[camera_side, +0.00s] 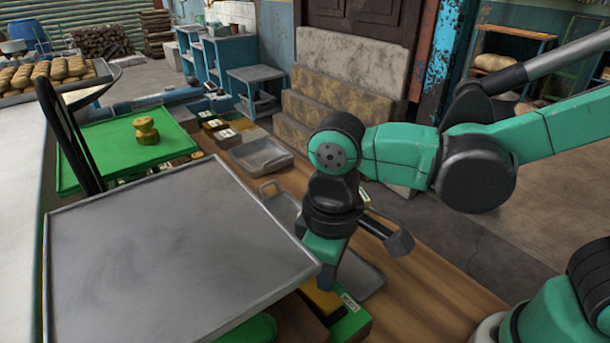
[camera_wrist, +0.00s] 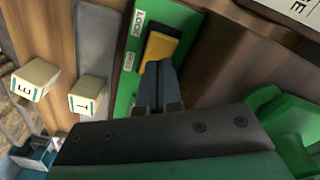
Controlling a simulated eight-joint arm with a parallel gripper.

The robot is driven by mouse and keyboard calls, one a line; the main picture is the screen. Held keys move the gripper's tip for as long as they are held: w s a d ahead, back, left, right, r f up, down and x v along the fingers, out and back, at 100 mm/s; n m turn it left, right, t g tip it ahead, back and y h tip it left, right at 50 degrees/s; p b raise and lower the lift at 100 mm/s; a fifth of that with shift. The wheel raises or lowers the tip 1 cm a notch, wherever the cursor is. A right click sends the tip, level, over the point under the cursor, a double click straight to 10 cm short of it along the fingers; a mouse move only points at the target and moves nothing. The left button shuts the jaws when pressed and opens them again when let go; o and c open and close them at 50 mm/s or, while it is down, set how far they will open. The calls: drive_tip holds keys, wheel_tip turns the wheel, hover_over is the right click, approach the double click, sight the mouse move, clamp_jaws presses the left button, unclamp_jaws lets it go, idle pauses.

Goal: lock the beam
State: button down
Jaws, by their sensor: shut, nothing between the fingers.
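In the wrist view a yellow lever (camera_wrist: 162,46) lies in a dark slot on a green base (camera_wrist: 185,18). A white label reading LOCK (camera_wrist: 138,22) sits near its far end, and a smaller label (camera_wrist: 129,62) is too small to read. My gripper (camera_wrist: 159,66) is shut and empty, its fingertips over the lever's near end; I cannot tell whether they touch it. In the side view the yellow lever (camera_side: 322,297) shows low beside the large grey plate (camera_side: 180,245). My fingertips are hidden there. The beam itself is not clearly seen.
A green tray (camera_side: 100,140) bears a brass weight (camera_side: 145,130). A metal pan (camera_side: 262,155) lies on the wooden bench. Lettered blocks (camera_wrist: 36,78) (camera_wrist: 88,96) stand left in the wrist view. The grey plate's edge is close to my gripper.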

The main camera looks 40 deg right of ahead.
sight(325, 298)
drive_tip(key=shift+f, duration=1.75)
idle(0.8)
drive_tip(key=shift+r, duration=3.55)
drive_tip(key=w+d+m+t, duration=0.4)
drive_tip(key=d+m+t, duration=0.2)
drive_tip(key=d, duration=0.8)
drive_tip(key=shift+d+t, duration=0.15)
drive_tip(key=shift+t, duration=0.35)
drive_tip(key=shift+r, duration=0.1)
